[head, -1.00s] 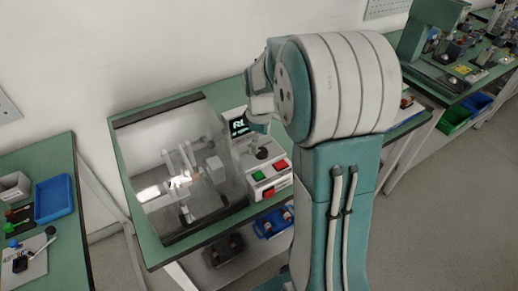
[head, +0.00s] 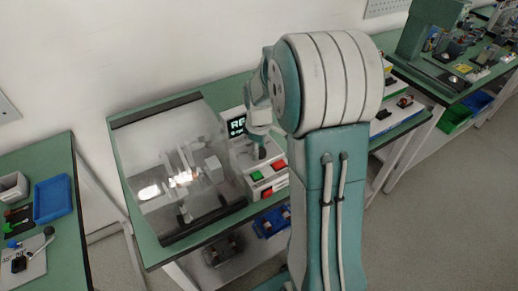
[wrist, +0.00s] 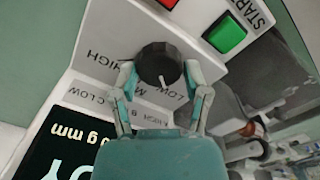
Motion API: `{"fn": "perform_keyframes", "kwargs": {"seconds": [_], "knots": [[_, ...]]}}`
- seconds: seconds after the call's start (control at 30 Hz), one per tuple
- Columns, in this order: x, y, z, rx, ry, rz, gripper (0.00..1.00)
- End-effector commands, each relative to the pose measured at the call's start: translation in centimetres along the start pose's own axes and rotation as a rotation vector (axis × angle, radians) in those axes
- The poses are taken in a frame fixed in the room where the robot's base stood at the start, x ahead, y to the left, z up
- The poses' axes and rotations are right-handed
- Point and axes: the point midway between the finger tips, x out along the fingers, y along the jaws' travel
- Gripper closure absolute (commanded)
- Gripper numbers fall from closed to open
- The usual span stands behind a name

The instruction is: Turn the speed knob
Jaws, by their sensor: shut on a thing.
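The speed knob (wrist: 158,66) is round and black with a white pointer line, in the wrist view, on a white control panel marked LOW and HIGH. My gripper (wrist: 158,80) has one finger on each side of the knob and is shut on it. In the head view my gripper (head: 257,130) is over the control box (head: 268,178), and my arm partly hides it. A green START button (head: 257,176) and a red button (head: 279,165) are on the box. The green button (wrist: 225,34) also shows in the wrist view. A lit display (head: 237,125) is partly hidden.
A clear-covered test rig (head: 165,195) stands left of the control box on the green bench (head: 150,250). Another bench with a blue tray (head: 53,199) is at the left.

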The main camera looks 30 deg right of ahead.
Motion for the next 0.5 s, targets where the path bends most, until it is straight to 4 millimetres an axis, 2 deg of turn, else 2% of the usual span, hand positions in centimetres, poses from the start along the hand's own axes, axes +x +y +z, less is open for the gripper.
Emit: {"fn": "perform_keyframes", "kwargs": {"seconds": [0.27,0.5], "knots": [[0.20,0.02,0.28,0.060,-0.006,-0.004,0.87],[0.24,0.00,0.33,0.218,-0.007,-0.005,0.87]]}}
